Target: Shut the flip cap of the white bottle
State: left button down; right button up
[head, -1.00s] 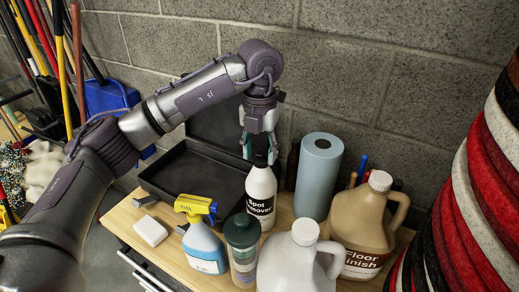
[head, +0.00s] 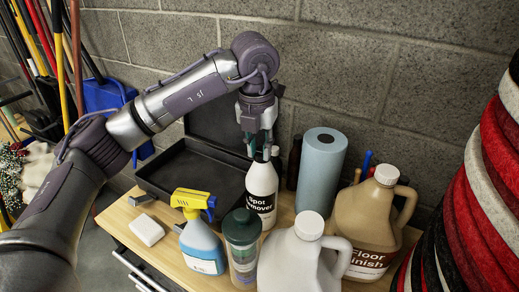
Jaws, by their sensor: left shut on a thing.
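The white bottle (head: 262,184), labelled "Spot Remover", stands upright on the wooden table in the head view. Its dark cap (head: 261,155) is partly covered by my left gripper (head: 258,150). That gripper points down from above, its fingers at the top of the bottle, and is shut on the cap. The fingers and the small size hide whether the flip lid is up or down. My right gripper is not in view.
A blue roll (head: 320,175) stands right of the bottle. In front are a spray bottle (head: 202,245), a dark-lidded bottle (head: 241,235), a white jug (head: 292,262) and a tan jug (head: 372,222). An open black case (head: 160,172) lies to the left.

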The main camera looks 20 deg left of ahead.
pick_arm(q)
jog(key=c, duration=1)
grip_release()
jog(key=r, duration=0.4)
jog(key=s+r, duration=0.1)
jog(key=r, duration=0.7)
jog(key=shift+s, duration=0.3)
